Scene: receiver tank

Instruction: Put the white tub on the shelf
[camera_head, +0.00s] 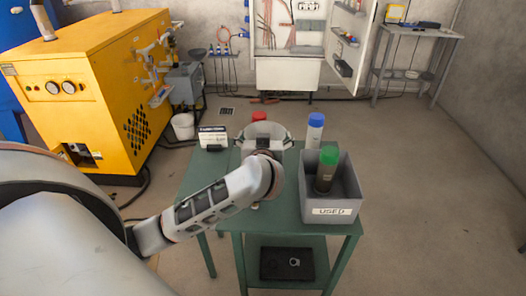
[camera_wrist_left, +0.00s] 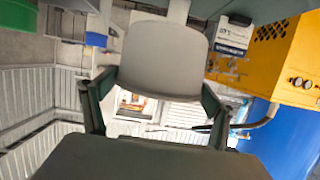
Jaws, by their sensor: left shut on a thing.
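My left arm reaches in from the left over the green table. My left gripper (camera_head: 264,146) is above the table's far part and is largely hidden by its own wrist. In the left wrist view its two dark fingers (camera_wrist_left: 155,100) close on opposite sides of a pale, rounded, smooth thing, the white tub (camera_wrist_left: 163,57). The tub's pale rim (camera_head: 265,129) shows just beyond the wrist in the head view. I cannot tell whether its base touches the table. The green table has a lower shelf (camera_head: 254,245); a rack with shelves (camera_head: 425,32) stands at the back right. My right gripper is not in view.
The grey bin marked USED (camera_head: 332,211) holds a green-capped dark bottle (camera_head: 326,170). A blue-capped white bottle (camera_head: 314,130), a red cap (camera_head: 259,116) and a small box (camera_head: 213,137) are near the tub. A dark tray (camera_head: 273,266) lies below. Floor at right is clear.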

